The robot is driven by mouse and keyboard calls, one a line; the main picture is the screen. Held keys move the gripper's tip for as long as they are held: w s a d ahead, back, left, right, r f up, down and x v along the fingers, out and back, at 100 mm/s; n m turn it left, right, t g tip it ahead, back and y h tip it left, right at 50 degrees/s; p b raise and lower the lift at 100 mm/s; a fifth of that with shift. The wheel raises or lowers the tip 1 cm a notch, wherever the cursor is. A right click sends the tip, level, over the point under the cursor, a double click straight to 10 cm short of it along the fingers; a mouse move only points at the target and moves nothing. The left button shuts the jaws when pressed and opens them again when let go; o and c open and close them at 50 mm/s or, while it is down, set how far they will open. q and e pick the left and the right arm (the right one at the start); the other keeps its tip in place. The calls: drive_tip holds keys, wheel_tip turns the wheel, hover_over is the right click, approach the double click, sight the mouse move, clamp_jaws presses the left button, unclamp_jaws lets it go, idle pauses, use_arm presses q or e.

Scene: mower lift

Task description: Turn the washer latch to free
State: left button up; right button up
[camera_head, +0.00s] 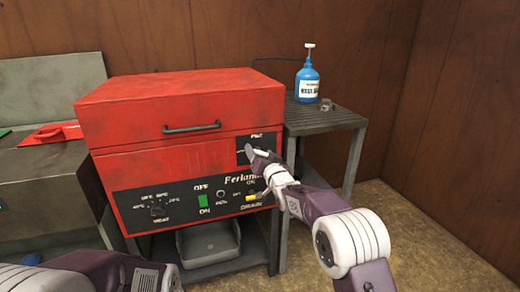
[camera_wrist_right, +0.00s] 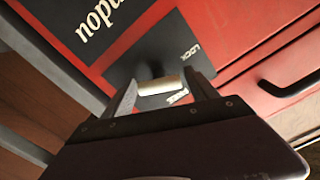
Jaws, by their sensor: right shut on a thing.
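The red washer (camera_head: 165,105) stands in front of me with its lid down. Its latch plate (camera_head: 243,157) is at the upper right of the front. My right gripper (camera_head: 254,156) is at this plate. In the right wrist view, the dark plate (camera_wrist_right: 140,60) reads LOCK at one side and what looks like FREE at another. The latch's pale round handle (camera_wrist_right: 161,86) lies between the fingers of my right gripper (camera_wrist_right: 163,92), which is shut on it. In the head view the gripper hides part of the latch. My left gripper is out of the picture; only its arm shows.
A black lid handle (camera_head: 192,127) sticks out above the latch's level. The lower panel has a green switch (camera_head: 203,202) and a knob. A grey side table (camera_head: 325,118) holds a blue pump bottle (camera_head: 307,82). A grey tray (camera_head: 208,242) sits below the washer.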

drive_tip(key=m+p, duration=0.3)
drive_tip(key=m, duration=0.3)
drive_tip(key=shift+m, duration=0.3)
drive_tip(key=m+p, duration=0.1)
drive_tip(key=m, duration=0.2)
drive_tip(key=shift+p, duration=0.3)
drive_tip(key=shift+f+m+p, duration=0.15)
drive_tip(key=shift+m+p, duration=0.35)
drive_tip(key=shift+m, duration=1.1)
drive_tip(key=o, duration=1.4)
drive_tip(key=shift+d, duration=0.1)
drive_tip(key=shift+c, duration=0.2)
